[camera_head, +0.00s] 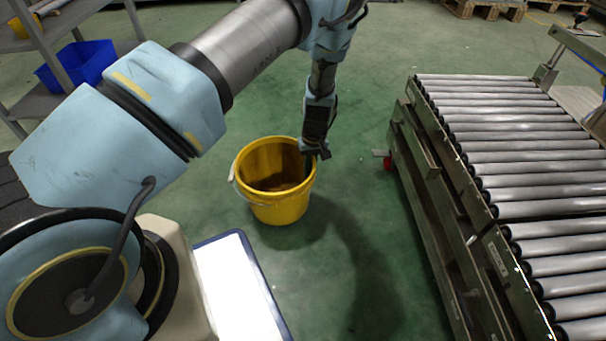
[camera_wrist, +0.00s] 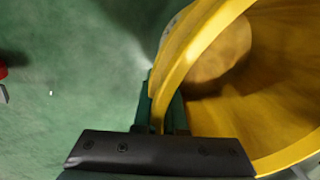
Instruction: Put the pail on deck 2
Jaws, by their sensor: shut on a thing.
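The yellow pail (camera_head: 279,208) is upright at the middle of the head view, with a pale handle hanging at its left side. My gripper (camera_head: 315,155) reaches down to the right side of the pail's rim and is shut on it. In the wrist view the rim of the pail (camera_wrist: 185,50) passes between the fingers of my gripper (camera_wrist: 165,110). The inside of the pail looks empty, though part of it is in shadow. The pail's shadow lies to its lower right, and I cannot tell whether its base touches the floor. No deck 2 label is readable.
A roller conveyor (camera_head: 530,158) with a metal frame stands at the right. A grey shelf (camera_head: 42,103) with a blue bin (camera_head: 80,65) is at the upper left. Wooden pallets (camera_head: 484,8) lie at the back. Green floor (camera_head: 350,215) is clear between the pail and the conveyor.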

